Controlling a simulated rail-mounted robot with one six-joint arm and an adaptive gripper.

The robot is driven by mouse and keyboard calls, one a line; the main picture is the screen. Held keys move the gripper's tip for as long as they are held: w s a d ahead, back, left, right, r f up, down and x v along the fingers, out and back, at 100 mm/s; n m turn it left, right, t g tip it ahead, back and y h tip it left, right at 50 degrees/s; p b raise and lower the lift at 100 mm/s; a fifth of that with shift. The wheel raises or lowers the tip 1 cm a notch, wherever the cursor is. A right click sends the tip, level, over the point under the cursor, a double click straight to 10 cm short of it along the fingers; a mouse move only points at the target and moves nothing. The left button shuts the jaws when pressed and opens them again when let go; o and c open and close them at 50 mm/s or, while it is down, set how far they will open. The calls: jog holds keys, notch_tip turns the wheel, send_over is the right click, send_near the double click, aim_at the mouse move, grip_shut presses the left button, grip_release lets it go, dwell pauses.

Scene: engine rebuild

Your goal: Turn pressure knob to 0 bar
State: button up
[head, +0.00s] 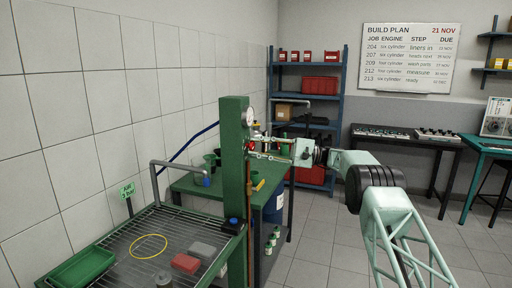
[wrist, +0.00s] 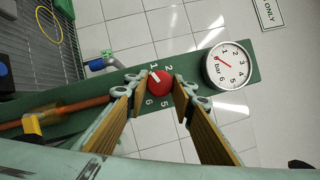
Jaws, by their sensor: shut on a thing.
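The pressure knob (wrist: 160,84) is red and round with a white pointer mark and sits on a green post (wrist: 120,98). In the wrist view its mark points up-left, near the printed 1; numbers on both sides are hidden behind my fingers. My gripper (wrist: 158,85) is shut on the knob, one finger on each side. In the head view my gripper (head: 262,149) is at the post, and the knob is small there. A white gauge (wrist: 228,66) marked bar is right of the knob; its red needle points up-left, near its 1.
A wire-mesh bench (head: 130,232) stands at the front left with a green tray (head: 82,267) and a yellow ring (head: 149,246). A blue-capped bent pipe (head: 180,163) is left of the post (head: 233,180). A blue shelf (head: 307,112) stands behind. The floor at right is open.

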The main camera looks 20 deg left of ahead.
jog(key=shift+r+n+h+p, duration=0.1)
jog(key=shift+n+h+p, duration=0.7)
jog(key=shift+n, duration=1.4)
jog(key=o, duration=0.8)
jog(key=shift+o, duration=0.2)
jog(key=shift+d, duration=0.1)
jog(key=v, duration=0.7)
jog(key=shift+w+d+r, duration=0.1)
jog(key=shift+r, duration=0.05)
